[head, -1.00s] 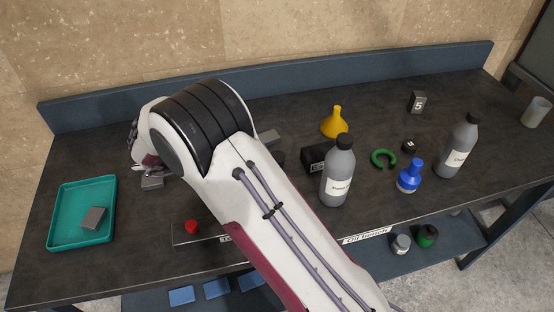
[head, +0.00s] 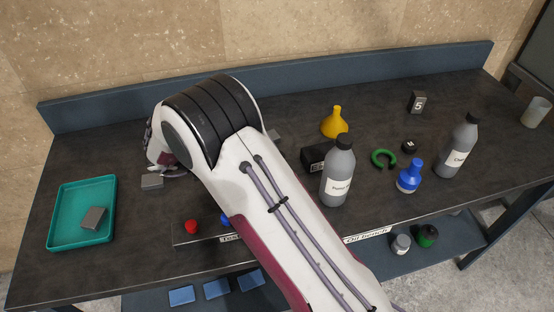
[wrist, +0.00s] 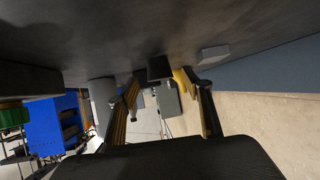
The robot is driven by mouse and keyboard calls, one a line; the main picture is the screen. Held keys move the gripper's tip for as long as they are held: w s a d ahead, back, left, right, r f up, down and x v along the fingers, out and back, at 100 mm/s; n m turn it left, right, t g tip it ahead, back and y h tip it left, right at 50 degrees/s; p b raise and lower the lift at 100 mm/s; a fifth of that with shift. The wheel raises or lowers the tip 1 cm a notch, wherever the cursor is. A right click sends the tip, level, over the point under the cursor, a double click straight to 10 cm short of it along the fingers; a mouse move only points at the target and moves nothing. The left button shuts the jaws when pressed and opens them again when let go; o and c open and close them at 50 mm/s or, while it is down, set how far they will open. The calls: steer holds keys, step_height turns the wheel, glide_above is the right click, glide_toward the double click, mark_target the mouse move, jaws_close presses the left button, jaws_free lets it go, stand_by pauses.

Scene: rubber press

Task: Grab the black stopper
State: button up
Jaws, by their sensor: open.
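A small dark tapered piece, which looks like the black stopper (wrist: 160,68), shows in the wrist view, where the bench top fills the upper part. It appears between and beyond the two fingertips, with no visible contact. My gripper (wrist: 163,84) is open and empty, its yellowish-brown finger pads to either side of the stopper. How far the stopper stands from the fingers, I cannot tell. In the head view my arm covers the stopper, and my gripper is mostly hidden behind my wrist.
Near the arm are a grey block (head: 152,181), a red piece (head: 191,227), a yellow funnel (head: 335,123) and a grey bottle (head: 338,172). A teal tray (head: 110,232) holds another block at the left. A raised ledge (head: 300,92) runs along the bench's back.

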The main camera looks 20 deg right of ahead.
steer(key=shift+x, duration=2.3)
steer(key=c, duration=1.2)
